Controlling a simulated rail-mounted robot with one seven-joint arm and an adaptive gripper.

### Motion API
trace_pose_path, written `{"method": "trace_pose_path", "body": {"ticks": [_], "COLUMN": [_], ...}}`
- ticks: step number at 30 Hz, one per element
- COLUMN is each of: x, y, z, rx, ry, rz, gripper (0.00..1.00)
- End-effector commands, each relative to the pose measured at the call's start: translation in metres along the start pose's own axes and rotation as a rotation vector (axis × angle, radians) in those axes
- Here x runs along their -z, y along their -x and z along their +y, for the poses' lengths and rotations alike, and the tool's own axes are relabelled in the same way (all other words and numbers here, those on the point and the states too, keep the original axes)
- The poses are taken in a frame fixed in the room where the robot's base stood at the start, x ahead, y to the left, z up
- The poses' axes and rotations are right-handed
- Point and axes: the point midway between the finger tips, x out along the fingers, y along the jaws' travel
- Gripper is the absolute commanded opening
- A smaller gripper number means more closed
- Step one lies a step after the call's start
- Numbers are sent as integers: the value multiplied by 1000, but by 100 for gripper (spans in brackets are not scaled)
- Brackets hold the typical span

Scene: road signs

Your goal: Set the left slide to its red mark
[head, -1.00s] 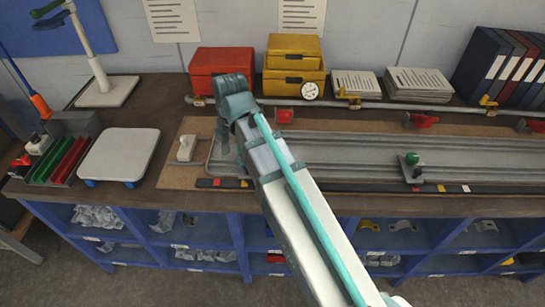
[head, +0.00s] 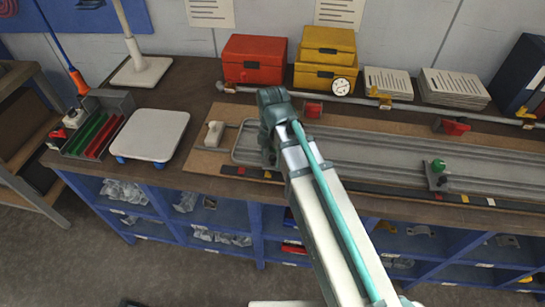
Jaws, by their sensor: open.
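The grey track board (head: 350,150) lies along the bench, with a dark scale strip (head: 330,184) on its near edge. The strip carries a red mark (head: 241,170) near its left end, a yellow mark (head: 267,174) just right of it, and other marks farther right. A slide with a green knob (head: 437,170) stands on the right part of the track. No left slide shows clearly; my arm covers part of the left track. My gripper (head: 268,158) points down over the left track, open, mostly hidden by my wrist. I cannot tell whether anything is between its fingers.
A pale block (head: 215,134) sits at the track's left end. A white square platform (head: 152,134) stands left of the board. Red (head: 253,60) and yellow (head: 324,58) boxes, a dial gauge (head: 342,86) and a rail (head: 400,105) with red clamps (head: 452,127) are behind.

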Motion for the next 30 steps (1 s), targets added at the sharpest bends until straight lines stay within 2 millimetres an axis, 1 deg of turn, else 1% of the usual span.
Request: {"method": "trace_pose_path", "body": {"ticks": [3, 7, 17, 18, 20, 27, 30], "x": [0, 0, 0, 0, 0, 0, 0], "y": [-9, -16, -18, -18, -18, -18, -18], "z": [0, 0, 0, 0, 0, 0, 0], "rx": [2, 0, 0, 0, 0, 0, 0], "ry": [0, 0, 0, 0, 0, 0, 0], "rz": [1, 0, 0, 0, 0, 0, 0], "gripper": [53, 53, 53, 50, 40, 0, 0]}}
